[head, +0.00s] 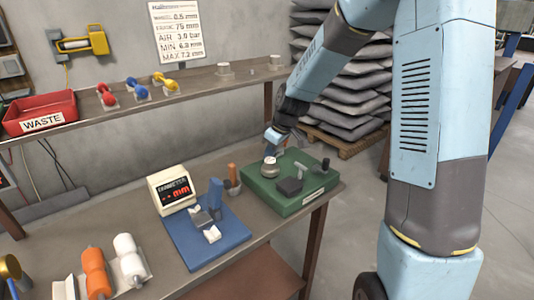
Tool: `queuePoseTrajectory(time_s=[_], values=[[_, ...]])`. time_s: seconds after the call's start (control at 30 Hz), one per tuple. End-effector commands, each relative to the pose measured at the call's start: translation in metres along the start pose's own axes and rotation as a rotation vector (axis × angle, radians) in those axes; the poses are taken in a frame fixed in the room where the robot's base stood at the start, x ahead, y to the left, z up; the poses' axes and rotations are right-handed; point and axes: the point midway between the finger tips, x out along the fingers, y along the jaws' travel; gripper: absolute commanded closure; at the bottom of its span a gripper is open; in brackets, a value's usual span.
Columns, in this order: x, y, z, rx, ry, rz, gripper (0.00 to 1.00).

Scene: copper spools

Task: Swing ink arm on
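A green machine base (277,198) stands at the right end of the workbench, with a pale label on its front edge. On it are a round grey metal piece (269,170), a dark block (289,187), a small grey post with a crosspiece (301,171) and a dark-ended lever (322,165). I cannot tell which of these is the ink arm. My gripper (271,149) points down just above or at the round metal piece, at the back left of the base. It is small and partly hidden by my arm, so its opening and any contact are unclear.
Orange and white spools (97,272) lie at the front left. A shelf (190,88) runs behind, with a red WASTE bin (40,113).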

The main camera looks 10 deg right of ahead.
Motion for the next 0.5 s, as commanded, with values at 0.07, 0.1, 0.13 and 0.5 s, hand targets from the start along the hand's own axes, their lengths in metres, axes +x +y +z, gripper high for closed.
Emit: queuePoseTrajectory(time_s=[0.07,0.1,0.13,0.5], values=[[0.001,0.0,0.004,0.003,-0.006,-0.003,1.0],[0.001,0.0,0.004,0.004,-0.006,-0.003,1.0],[0.001,0.0,0.004,0.004,-0.007,-0.003,1.0],[0.005,-0.004,-0.02,0.003,-0.004,-0.002,1.0]])
